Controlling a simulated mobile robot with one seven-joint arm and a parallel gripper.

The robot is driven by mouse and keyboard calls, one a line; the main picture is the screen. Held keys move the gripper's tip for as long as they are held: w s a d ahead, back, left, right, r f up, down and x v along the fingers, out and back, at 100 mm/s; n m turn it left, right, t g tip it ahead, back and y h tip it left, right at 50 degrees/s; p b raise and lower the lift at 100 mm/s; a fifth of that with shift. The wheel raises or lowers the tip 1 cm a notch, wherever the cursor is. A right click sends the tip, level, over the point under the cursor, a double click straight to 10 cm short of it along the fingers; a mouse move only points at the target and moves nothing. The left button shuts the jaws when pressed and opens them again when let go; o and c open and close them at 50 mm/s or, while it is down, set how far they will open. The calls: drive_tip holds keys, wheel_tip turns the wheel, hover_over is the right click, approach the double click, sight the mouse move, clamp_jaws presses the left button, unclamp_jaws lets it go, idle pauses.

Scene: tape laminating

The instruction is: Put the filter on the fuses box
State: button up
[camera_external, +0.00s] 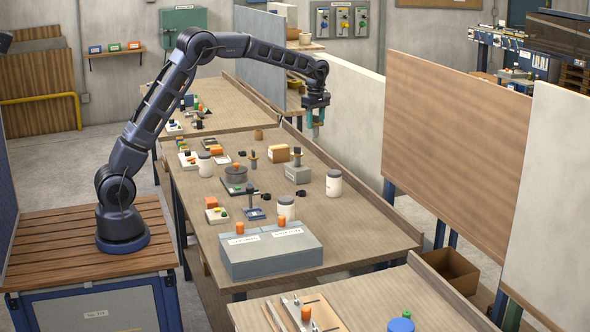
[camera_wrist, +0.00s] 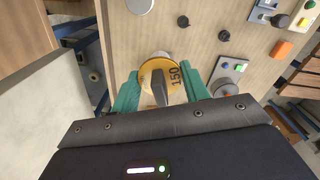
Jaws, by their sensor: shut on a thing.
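My gripper (camera_external: 316,120) has teal fingers and hangs high over the far right part of the long wooden table.
The table (camera_external: 375,232) carries white jars (camera_external: 334,183), a dark round device (camera_external: 236,174), a grey block (camera_external: 298,174) and a small stand (camera_external: 254,205). A raised edge runs along its right side. A tall wooden panel (camera_external: 455,125) stands beyond it. The table's right strip is mostly clear.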

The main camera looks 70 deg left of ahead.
drive_tip(key=a+r+n, duration=0.2)
drive_tip(key=a+n, duration=0.1)
drive_tip(key=a, duration=1.6)
drive_tip(key=r+n, duration=0.2)
hover_over(273, 147)
wheel_tip(273, 147, down, 20)
drive_tip(key=shift+s+a+r, duration=0.1)
drive_tip(key=o, duration=1)
wheel_tip(273, 147, up, 12)
